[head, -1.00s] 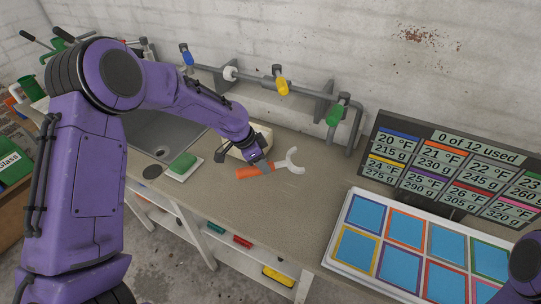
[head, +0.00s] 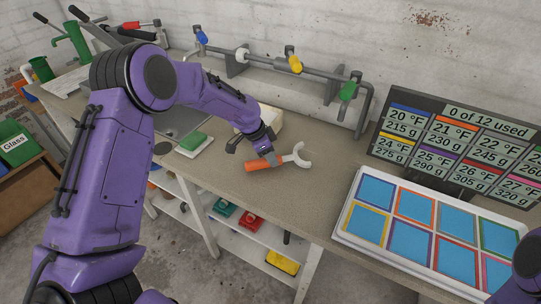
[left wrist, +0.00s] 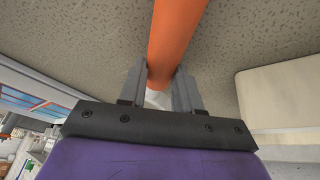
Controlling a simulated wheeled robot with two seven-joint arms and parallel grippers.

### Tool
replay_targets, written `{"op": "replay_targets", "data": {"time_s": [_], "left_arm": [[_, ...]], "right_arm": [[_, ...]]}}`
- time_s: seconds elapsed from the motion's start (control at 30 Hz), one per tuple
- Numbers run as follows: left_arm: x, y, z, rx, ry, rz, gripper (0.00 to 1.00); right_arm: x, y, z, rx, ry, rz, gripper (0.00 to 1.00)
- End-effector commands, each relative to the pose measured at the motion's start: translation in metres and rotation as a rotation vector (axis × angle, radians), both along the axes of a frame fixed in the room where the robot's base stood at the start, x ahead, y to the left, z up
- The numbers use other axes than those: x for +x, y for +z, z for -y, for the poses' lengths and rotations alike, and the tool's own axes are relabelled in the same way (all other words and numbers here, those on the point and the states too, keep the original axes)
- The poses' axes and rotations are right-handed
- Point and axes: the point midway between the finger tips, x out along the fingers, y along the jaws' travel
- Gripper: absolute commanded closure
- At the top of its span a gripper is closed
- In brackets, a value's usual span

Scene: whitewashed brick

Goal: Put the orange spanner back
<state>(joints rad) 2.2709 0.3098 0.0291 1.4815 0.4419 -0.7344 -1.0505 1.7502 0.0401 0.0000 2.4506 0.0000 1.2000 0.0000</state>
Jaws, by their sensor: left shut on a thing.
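The orange spanner has an orange handle (head: 258,163) and a pale open-ended jaw (head: 297,156) that points right. It is low over or on the worktop (head: 230,185); I cannot tell whether it touches. My left gripper (head: 266,157) is shut on the handle. In the left wrist view the orange handle (left wrist: 172,40) runs between the two grey fingers (left wrist: 158,88). A pale part of the spanner shows behind the fingers there. My right gripper is not in view; only a bit of purple arm shows at the right edge.
A cream box (head: 268,122) stands just behind the gripper. A green sponge on a tray (head: 194,146) lies to the left by the sink. Pipes with coloured valves (head: 295,63) run along the wall. A panel of coloured squares (head: 345,238) and a display (head: 460,140) stand right. Shelves below hold coloured items.

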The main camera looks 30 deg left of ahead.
Motion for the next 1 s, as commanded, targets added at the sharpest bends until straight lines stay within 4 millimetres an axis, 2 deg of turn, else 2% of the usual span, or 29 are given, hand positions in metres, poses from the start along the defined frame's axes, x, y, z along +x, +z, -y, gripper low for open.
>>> {"op": "replay_targets", "data": {"time_s": [0.03,0.07,0.13,0.17,0.5,0.57,0.8,1.0], "left_arm": [[0.0,-0.002,0.0,-0.001,0.0,0.001,1.0],[0.0,-0.002,0.0,-0.001,0.0,0.001,0.64],[0.0,-0.001,0.0,-0.001,0.0,0.001,0.41],[0.0,-0.001,0.0,-0.001,0.0,0.001,0.37],[-0.001,0.004,-0.002,0.0,0.001,0.003,0.37],[-0.003,0.013,-0.005,-0.002,0.002,0.004,0.37],[-0.017,0.066,-0.023,-0.001,0.001,0.006,0.37],[-0.024,0.093,-0.032,-0.002,0.001,0.004,0.37]], "right_arm": [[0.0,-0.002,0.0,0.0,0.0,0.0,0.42],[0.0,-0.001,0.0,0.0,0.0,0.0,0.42],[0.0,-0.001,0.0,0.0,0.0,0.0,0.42],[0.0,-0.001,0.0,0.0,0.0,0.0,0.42],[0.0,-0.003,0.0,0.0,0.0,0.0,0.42],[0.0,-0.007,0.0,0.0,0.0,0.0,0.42],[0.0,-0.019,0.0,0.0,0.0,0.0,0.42],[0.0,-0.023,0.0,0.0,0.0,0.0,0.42]]}}
